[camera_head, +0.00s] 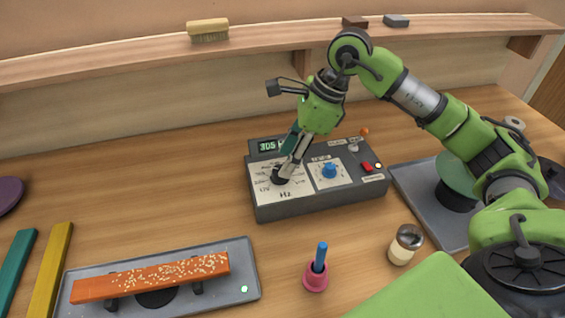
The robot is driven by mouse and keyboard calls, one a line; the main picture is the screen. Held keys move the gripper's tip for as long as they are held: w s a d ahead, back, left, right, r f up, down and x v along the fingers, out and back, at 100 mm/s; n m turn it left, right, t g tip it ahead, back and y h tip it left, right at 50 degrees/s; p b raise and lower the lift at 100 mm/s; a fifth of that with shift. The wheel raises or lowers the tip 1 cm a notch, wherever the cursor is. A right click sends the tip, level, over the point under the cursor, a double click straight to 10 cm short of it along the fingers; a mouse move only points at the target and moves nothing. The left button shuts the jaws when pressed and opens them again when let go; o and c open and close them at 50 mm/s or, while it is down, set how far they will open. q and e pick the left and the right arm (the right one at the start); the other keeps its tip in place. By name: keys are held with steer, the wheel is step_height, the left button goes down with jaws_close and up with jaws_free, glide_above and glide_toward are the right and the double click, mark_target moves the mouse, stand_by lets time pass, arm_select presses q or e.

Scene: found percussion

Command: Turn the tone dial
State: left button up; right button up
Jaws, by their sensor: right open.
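The grey tone generator box (315,206) sits on the wooden table, with a lit display (267,146) that reads about 305. Its black dial (280,178), on the white panel marked Hz, is partly hidden by my right gripper (284,172). The right gripper points down with its fingertips at the dial; it is open, and I cannot tell whether the fingers touch the dial. A blue knob (329,171) sits on the panel to the right. My left gripper is not in view.
An orange speckled bar (155,277) lies across a grey tray (243,270) at front left. A pink holder (315,278) with a blue handle and a shaker jar (405,245) stand in front of the box. A grey tray (421,208) lies right, under my arm.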

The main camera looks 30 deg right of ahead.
steer(key=shift+x, duration=1.7)
steer(key=shift+r, duration=0.1)
steer(key=c, duration=1.1)
steer(key=shift+a+m+t+b, duration=0.1)
steer(key=shift+m+t+b, duration=0.4)
steer(key=shift+m+b, duration=0.55)
steer(key=shift+s+m+t+h+b, duration=0.1)
steer(key=shift+m+t+h+b, duration=0.45)
steer(key=shift+m, duration=1.2)
steer(key=shift+h, duration=0.25)
